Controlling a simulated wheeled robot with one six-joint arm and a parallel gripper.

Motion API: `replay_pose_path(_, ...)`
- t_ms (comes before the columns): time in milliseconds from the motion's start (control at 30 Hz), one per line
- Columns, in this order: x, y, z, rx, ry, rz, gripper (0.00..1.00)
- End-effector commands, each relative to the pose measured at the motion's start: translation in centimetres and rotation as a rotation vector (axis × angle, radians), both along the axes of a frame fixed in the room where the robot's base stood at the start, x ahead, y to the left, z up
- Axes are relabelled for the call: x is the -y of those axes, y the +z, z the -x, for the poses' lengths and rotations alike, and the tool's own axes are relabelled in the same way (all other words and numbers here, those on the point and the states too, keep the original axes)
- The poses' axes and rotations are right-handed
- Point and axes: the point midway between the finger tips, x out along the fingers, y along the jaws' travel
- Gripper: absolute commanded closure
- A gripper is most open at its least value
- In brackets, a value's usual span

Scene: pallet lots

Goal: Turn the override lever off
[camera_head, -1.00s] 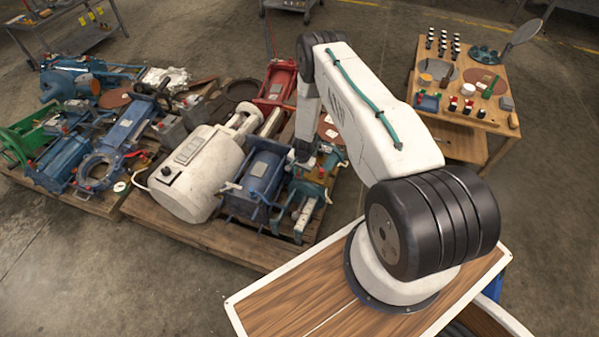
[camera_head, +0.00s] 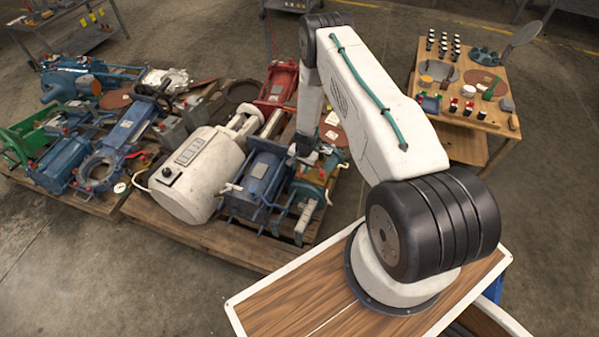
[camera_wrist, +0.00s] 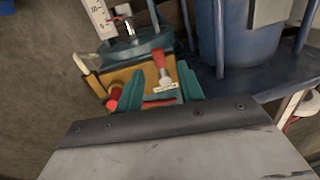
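A lever with a red handle (camera_wrist: 159,61), which looks like the override lever, is mounted on a yellow-and-teal unit (camera_wrist: 122,77) in the wrist view. A red knob (camera_wrist: 113,93) is left of the fingers. In the head view, the unit (camera_head: 318,172) is at the pallet's right end, partly hidden by my arm and gripper (camera_head: 303,158).
A blue cylinder machine (camera_head: 258,178) stands close left of the unit; it also shows in the wrist view (camera_wrist: 225,35). A large white motor (camera_head: 196,178) is further left on the pallet (camera_head: 200,236). A wooden table (camera_head: 462,120) with small parts stands at the right.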

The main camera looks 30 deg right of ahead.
Motion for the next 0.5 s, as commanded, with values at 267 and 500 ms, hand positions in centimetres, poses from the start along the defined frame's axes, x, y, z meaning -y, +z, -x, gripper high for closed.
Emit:
replay_pose_path(267, 0.2, 3.3, 0.3, 0.0, 0.0, 0.0, 0.62)
replay_pose_path(500, 0.2, 3.5, 0.4, -0.001, 0.0, 0.0, 0.62)
